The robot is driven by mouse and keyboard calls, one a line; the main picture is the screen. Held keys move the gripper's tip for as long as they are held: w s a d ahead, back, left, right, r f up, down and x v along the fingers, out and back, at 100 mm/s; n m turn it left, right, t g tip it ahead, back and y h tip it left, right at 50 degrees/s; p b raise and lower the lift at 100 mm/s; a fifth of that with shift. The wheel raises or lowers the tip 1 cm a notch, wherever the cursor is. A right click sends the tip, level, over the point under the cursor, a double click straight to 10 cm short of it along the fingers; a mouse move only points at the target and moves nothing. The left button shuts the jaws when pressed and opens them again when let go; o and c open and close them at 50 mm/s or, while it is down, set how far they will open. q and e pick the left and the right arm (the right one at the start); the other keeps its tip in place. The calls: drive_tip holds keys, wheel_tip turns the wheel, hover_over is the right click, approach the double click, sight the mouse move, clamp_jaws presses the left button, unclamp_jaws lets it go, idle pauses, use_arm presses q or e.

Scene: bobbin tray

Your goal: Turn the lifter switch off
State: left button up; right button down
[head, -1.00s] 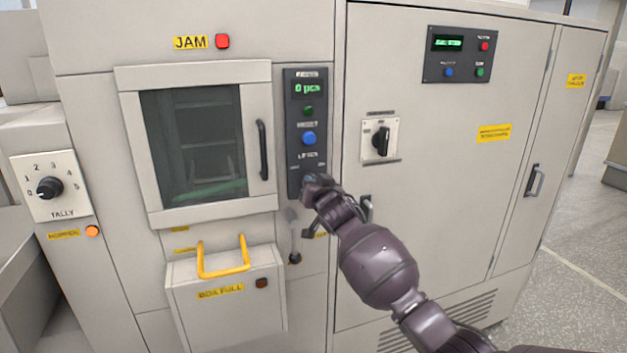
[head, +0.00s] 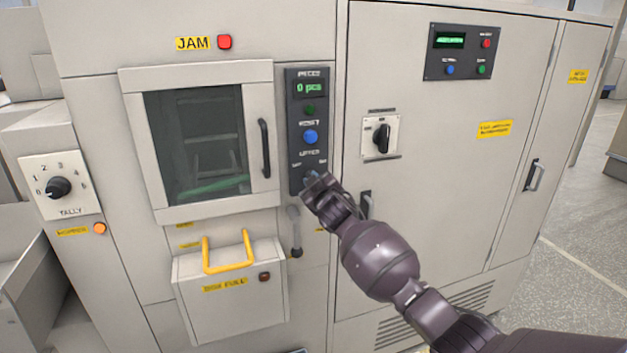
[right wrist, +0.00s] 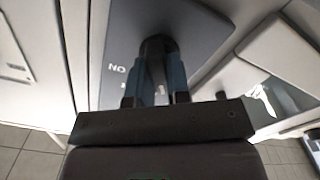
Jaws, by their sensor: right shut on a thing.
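The lifter switch is a dark knob low on the dark control panel (head: 296,128), under a small label. In the head view my right gripper (head: 313,180) covers it. In the right wrist view the knob (right wrist: 156,46) stands between the two blue-sided fingers of my right gripper (right wrist: 157,78), which is shut on it. White letters, "NO" as seen, show on the panel beside it. The switch's exact setting is hidden by the fingers. My left gripper is not in view.
Left of the panel is a windowed door with a black handle (head: 264,148). Below are a grey lever (head: 295,232) and a box with a yellow handle (head: 228,266). To the right are a rotary switch (head: 381,138) and a cabinet handle (head: 366,203).

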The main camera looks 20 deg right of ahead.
drive_tip(key=shift+n, duration=0.7)
drive_tip(key=c, duration=1.1)
unclamp_jaws()
drive_tip(key=shift+s, duration=0.15)
drive_tip(key=s, duration=1)
drive_tip(key=shift+s+d, duration=0.2)
drive_tip(key=shift+s, duration=0.1)
